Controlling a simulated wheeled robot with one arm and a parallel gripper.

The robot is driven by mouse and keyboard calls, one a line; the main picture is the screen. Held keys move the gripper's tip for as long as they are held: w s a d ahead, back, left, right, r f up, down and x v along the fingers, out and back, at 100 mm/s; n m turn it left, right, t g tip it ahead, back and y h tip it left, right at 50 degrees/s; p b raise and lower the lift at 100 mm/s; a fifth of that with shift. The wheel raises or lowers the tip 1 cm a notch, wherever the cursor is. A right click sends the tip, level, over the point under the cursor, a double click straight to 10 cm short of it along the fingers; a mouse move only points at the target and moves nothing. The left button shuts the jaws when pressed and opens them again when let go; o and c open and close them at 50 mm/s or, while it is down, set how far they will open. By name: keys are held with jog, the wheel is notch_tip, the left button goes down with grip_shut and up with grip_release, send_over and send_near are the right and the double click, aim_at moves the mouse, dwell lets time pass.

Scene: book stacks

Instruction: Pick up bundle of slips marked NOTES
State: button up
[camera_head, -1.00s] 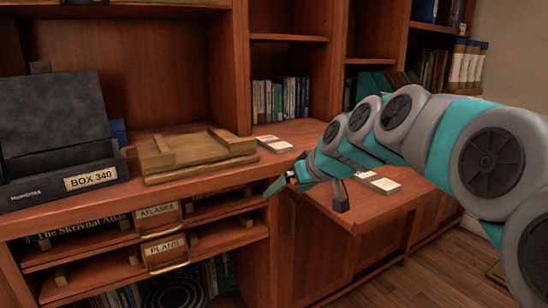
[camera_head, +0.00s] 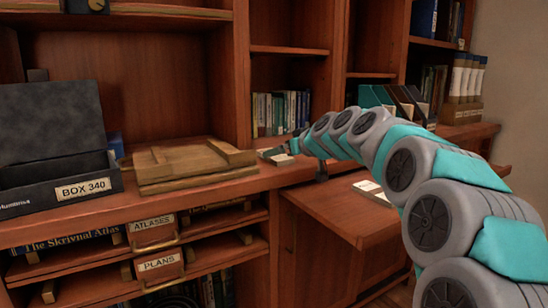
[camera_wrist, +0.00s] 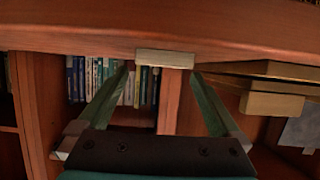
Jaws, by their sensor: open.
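A small pale bundle of slips (camera_head: 282,160) lies on the counter, right of the wooden press, partly hidden by my gripper. A bundle also shows in the wrist view (camera_wrist: 165,57), edge-on, on the counter between and just beyond my fingertips. A second pale bundle (camera_head: 372,190) lies on the lower pull-out leaf, partly behind my arm. I cannot read a NOTES mark on either. My gripper (camera_head: 284,150) is at the counter bundle, low over the counter. In the wrist view, its fingers (camera_wrist: 162,72) are spread wide with nothing gripped.
The wooden press (camera_head: 190,164) stands close left of the counter bundle. Further left is the open dark box labelled BOX 340 (camera_head: 60,195). Upright books (camera_head: 280,112) stand in the cubby behind. The drawers ATLASES (camera_head: 152,231) and PLANS (camera_head: 160,267) are below the counter.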

jog(key=x, duration=0.3)
jog(key=shift+a+f, duration=0.15)
jog(key=shift+a, duration=0.05)
jog(key=shift+c, duration=0.2)
jog(key=c, duration=1.3)
